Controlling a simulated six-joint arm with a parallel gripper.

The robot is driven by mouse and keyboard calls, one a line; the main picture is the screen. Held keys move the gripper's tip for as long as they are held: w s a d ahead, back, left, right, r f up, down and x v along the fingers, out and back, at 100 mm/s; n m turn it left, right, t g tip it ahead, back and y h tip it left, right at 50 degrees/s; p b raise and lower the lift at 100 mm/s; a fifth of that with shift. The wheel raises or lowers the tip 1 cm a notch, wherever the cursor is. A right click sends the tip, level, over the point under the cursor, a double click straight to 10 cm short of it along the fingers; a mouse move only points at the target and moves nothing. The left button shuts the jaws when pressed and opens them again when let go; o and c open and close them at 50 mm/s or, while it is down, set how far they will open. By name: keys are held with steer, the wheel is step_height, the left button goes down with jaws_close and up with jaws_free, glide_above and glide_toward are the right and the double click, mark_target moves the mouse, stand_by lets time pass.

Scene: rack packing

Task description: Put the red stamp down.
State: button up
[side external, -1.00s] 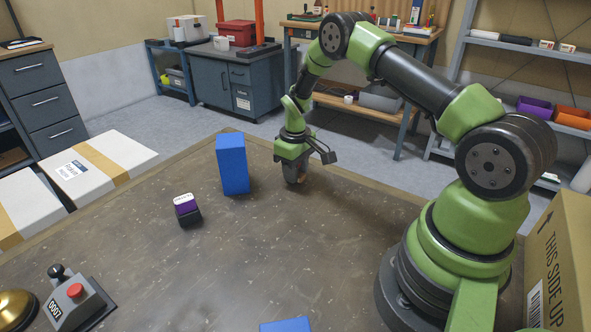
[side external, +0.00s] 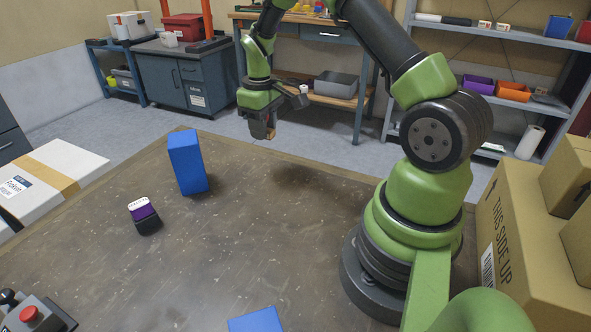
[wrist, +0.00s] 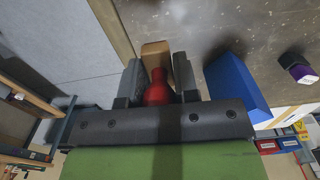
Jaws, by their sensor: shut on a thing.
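My gripper (side external: 262,130) is up in the air near the far edge of the tabletop, to the right of the tall blue block. It is shut on the red stamp, whose red knob (wrist: 157,90) shows between the fingers in the wrist view. A wooden part (wrist: 156,50) sticks out past the fingertips there. In the side view the stamp is mostly hidden by the gripper, with only a small brownish part at the fingertips.
A tall blue block (side external: 188,163) stands near the far edge. A purple and black object (side external: 144,216) with a white top sits in front of it. Another blue block (side external: 257,320) shows at the bottom edge. Cardboard boxes (side external: 505,230) stand at right. The middle of the table is clear.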

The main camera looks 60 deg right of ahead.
glide_above(319, 185)
steer(key=shift+f, duration=4.9)
steer(key=o, duration=0.9)
steer(key=shift+r, duration=0.1)
steer(key=w+a+r+t, duration=0.1)
steer(key=a+r, duration=0.1)
steer(key=r, duration=0.7)
steer(key=w+a+r+t, duration=0.1)
steer(key=a+r, duration=0.1)
steer(key=r, duration=0.8)
steer(key=s+a+r+m+t, duration=0.1)
steer(key=s+a+r, duration=0.1)
steer(key=a+r, duration=0.2)
steer(key=s+a+r+m+t+y, duration=0.1)
steer(key=s+a+r+t, duration=0.1)
steer(key=a, duration=0.4)
steer(key=s+a+r+m+t+y, duration=0.1)
steer(key=s+a+r+t, duration=0.1)
steer(key=a+r, duration=0.3)
steer(key=shift+s+r+m, duration=0.3)
steer(key=shift+s+m, duration=0.1)
steer(key=shift+s, duration=0.2)
